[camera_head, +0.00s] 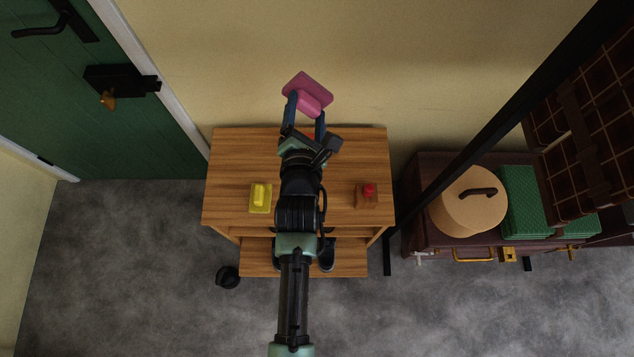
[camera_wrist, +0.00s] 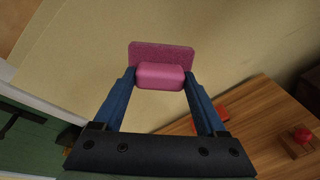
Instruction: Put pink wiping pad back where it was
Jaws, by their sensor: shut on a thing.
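The pink wiping pad (camera_head: 316,87) has a flat pad and a thick block-shaped handle. My gripper (camera_head: 306,103) is shut on the handle and holds the pad up in front of the yellowish wall, above the back edge of the wooden table (camera_head: 234,150). In the wrist view the pad (camera_wrist: 162,52) faces the wall, with its handle between the blue fingers of my gripper (camera_wrist: 160,78). I cannot tell whether the pad touches the wall. My arm hides the middle of the tabletop.
A yellow pad with a handle (camera_head: 260,197) lies at the table's left. A wooden block with a red knob (camera_head: 367,194) is at its right. A flat red thing (camera_wrist: 214,118) lies partly hidden near the back. A chest with a round tan box (camera_head: 466,205) stands right; a green door (camera_head: 60,110) is left.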

